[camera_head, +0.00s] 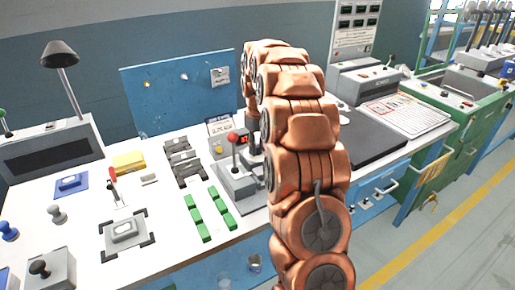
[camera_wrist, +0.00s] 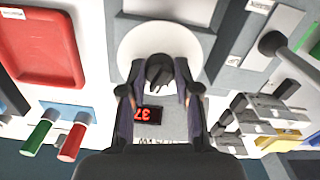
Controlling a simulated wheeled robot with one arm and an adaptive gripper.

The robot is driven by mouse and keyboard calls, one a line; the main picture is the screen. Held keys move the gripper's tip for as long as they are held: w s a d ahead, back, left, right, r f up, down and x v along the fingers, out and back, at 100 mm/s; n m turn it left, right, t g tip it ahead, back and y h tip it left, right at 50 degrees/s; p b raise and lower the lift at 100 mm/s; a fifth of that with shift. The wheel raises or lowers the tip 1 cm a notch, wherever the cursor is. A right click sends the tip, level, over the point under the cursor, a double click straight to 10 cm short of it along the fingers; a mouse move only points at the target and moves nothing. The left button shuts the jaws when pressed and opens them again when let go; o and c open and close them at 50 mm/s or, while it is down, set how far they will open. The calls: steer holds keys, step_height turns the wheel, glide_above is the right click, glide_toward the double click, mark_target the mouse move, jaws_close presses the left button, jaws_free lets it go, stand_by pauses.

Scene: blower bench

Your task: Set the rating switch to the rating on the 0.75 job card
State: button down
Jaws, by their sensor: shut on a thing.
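In the wrist view, my gripper (camera_wrist: 160,92) has its two fingers on either side of a dark knob (camera_wrist: 160,70), shut on it. The knob stands over a round white disc; I take it for the rating switch, but no scale marks are readable. A red-digit display (camera_wrist: 148,115) appears upside down between the fingers, seeming to read 37.
A red-knobbed lever (camera_head: 233,140) stands close left of my arm. Green blocks (camera_head: 208,215) and grey clamps (camera_head: 184,160) lie further left. A dark mat (camera_head: 372,138) is at right. In the wrist view, a red tray (camera_wrist: 40,48) and a grey lever (camera_wrist: 272,43) flank the gripper.

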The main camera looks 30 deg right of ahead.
steer(key=n, duration=0.3)
steer(key=shift+a+n, duration=0.1)
steer(key=shift+n, duration=2.1)
steer(key=c, duration=0.8)
jaws_free()
steer(key=shift+r, duration=0.15)
